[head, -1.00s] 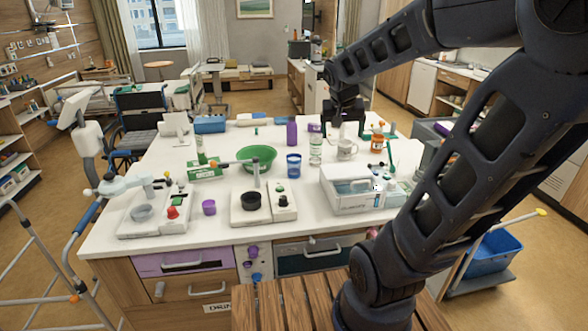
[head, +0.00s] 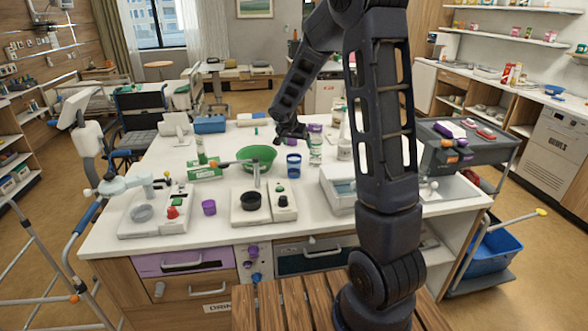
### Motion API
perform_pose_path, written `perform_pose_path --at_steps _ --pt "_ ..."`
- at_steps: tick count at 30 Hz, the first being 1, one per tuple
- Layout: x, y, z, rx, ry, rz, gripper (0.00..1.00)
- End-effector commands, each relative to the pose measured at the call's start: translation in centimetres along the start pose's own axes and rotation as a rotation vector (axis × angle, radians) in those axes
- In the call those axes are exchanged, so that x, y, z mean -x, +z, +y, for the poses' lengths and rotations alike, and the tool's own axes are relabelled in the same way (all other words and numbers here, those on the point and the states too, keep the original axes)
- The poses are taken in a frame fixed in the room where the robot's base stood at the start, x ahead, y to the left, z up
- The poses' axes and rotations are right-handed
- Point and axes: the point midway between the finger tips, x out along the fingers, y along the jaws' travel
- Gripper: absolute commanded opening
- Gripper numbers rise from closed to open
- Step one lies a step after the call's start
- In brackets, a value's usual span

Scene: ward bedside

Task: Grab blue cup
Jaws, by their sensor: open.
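The blue cup (head: 294,166) stands upright on the white table top (head: 225,221), just right of the green bowl (head: 257,156). It is blue with a pale band around it. My gripper (head: 291,139) is above and behind the cup in the picture, apart from it, and looks small and dark. Its jaws are open, with nothing seen between them. My gripper covers part of the purple bottle behind it.
A clear bottle (head: 315,151) stands close to the right of the cup. A black bowl on a device (head: 251,201) and a purple cup (head: 209,207) are nearer. My arm hides much of the table's right side.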

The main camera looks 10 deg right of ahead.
Motion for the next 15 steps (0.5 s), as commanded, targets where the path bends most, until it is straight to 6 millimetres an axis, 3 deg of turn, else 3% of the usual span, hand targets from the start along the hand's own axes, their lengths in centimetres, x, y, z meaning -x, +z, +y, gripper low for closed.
perform_pose_path --at_steps 1,6,15 --pt "-1.2 0.4 -1.0 -0.003 -0.001 0.0 0.87" --pt "-3.5 1.2 -3.4 -0.025 -0.013 0.006 0.87" --pt "-6.4 1.4 -4.2 -0.035 -0.017 0.007 0.87"
